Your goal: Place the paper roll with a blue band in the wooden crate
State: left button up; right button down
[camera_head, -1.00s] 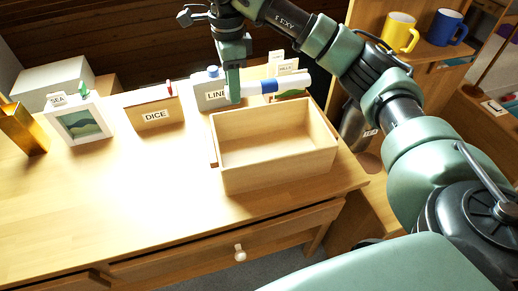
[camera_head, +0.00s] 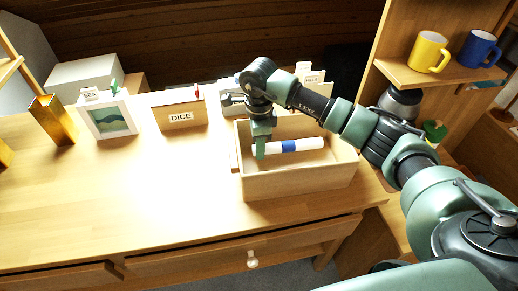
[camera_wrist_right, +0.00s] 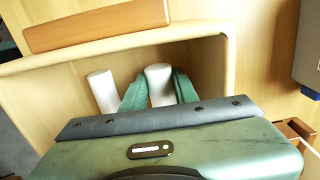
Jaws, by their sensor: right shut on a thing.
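The paper roll (camera_head: 303,145) is white with a blue band around its middle. It lies level inside the wooden crate (camera_head: 300,182), below the rim; I cannot tell if it touches the floor. My right gripper (camera_head: 260,153) reaches down into the crate and is shut on the roll's left end. In the right wrist view, the roll's white end (camera_wrist_right: 159,78) shows between the two green fingers (camera_wrist_right: 160,92). Another white rounded piece (camera_wrist_right: 103,92) shows beside the fingers there; I cannot tell what it is. My left gripper is not in view.
A DICE box (camera_head: 181,115) and a framed picture (camera_head: 108,119) stand left of the crate. Labelled boxes are partly hidden behind my arm. Yellow (camera_head: 429,52) and blue (camera_head: 479,48) mugs stand on the right shelf. The desk's front left is clear.

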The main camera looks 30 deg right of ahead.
jog(key=shift+f, duration=0.9)
jog(key=c, duration=1.5)
grip_release()
jog(key=shift+f, duration=0.15)
jog(key=o, duration=0.4)
